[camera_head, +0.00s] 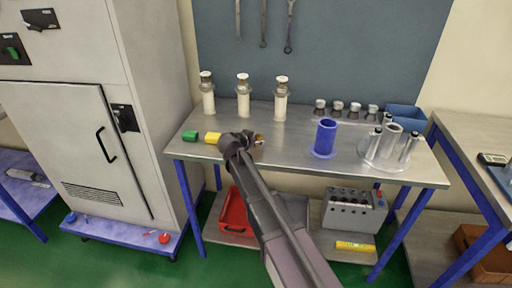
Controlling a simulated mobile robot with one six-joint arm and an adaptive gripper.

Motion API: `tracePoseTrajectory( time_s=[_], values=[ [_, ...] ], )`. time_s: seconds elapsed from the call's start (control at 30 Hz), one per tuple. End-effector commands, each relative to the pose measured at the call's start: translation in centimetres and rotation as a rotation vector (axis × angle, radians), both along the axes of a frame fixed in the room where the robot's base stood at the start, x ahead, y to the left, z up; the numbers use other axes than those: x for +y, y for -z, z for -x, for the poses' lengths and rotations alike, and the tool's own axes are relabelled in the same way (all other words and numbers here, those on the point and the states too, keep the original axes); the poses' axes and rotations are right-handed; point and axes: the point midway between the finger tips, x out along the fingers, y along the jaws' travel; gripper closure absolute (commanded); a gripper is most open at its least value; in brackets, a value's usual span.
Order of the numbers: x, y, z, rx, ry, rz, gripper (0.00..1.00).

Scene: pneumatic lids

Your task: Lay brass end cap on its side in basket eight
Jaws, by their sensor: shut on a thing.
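My gripper (256,141) is over the near middle of the steel bench (295,150), its jaws pointing right. It is shut on a small brass-coloured piece, which I take to be the brass end cap (260,138); the jaws hide much of it. I cannot tell whether the cap touches the bench. No number eight is readable. A blue bin (407,113) stands at the bench's back right, and a red basket (233,212) is on the shelf below; I cannot tell which, if either, is basket eight.
White cylinders with metal collars (243,101) stand at the back left. A blue cylinder (325,138) and a round stand with upright tubes (372,157) are right. Small jars (338,108) line the back.

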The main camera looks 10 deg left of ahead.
Motion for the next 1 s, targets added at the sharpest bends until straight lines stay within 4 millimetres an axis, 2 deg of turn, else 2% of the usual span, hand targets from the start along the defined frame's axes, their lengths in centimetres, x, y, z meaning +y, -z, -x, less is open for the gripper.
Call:
tracePoseTrajectory(
  time_s=[0.1, 0.67, 0.7, 0.8, 1.0],
  values=[
    [0.00, 0.96, -0.01, -0.001, 0.000, 0.000, 1.00],
    [0.00, 1.38, -0.01, -0.001, 0.000, 0.000, 1.00],
    [0.00, 1.30, -0.01, 0.000, 0.000, 0.000, 0.33],
    [-0.01, 1.28, 0.01, 0.000, 0.000, 0.000, 0.08],
    [0.00, 1.27, 0.01, 0.000, 0.000, 0.000, 0.08]
  ],
)
